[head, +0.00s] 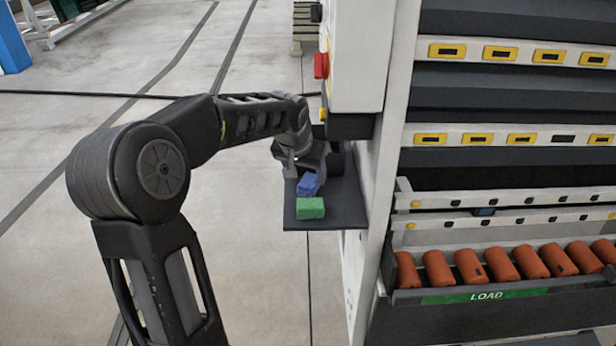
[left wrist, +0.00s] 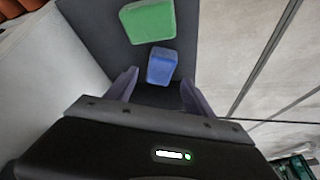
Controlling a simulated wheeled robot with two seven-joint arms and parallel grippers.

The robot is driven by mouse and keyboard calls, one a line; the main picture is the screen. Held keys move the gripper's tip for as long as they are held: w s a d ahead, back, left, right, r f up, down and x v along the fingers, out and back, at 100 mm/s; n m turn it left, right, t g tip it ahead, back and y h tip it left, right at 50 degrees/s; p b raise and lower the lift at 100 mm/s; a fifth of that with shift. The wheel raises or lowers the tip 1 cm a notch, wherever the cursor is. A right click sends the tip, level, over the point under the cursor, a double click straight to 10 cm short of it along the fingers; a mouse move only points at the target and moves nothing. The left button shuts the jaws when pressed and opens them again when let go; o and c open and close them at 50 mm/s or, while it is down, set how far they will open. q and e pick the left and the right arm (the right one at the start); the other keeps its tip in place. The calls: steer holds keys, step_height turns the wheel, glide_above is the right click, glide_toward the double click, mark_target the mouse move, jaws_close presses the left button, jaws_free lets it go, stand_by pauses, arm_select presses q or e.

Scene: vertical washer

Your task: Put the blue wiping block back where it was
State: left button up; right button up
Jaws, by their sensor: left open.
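The blue wiping block (head: 308,184) is on the small dark shelf (head: 340,213) at the side of the washer, just behind the green block (head: 311,208). In the left wrist view the blue block (left wrist: 161,66) sits just beyond and between my open left fingertips (left wrist: 157,85), with the green block (left wrist: 149,21) farther out on the shelf. My left gripper (head: 305,170) is at the shelf in the head view, its fingers partly hidden. The left wrist view shows both fingers spread, with no contact on the block visible. My right gripper is not in view.
The white washer side (head: 396,120) with a red knob (head: 321,66) rises right beside the shelf. A tray labelled LOAD (head: 480,296) holds several orange cylinders at the right. The floor left of the shelf is open.

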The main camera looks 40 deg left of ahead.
arm_select(q)
steer(key=v, duration=0.8)
steer(key=shift+r+p, duration=0.2)
steer(key=shift+p, duration=0.1)
steer(key=shift+s+d, duration=0.1)
steer(key=shift+s, duration=0.1)
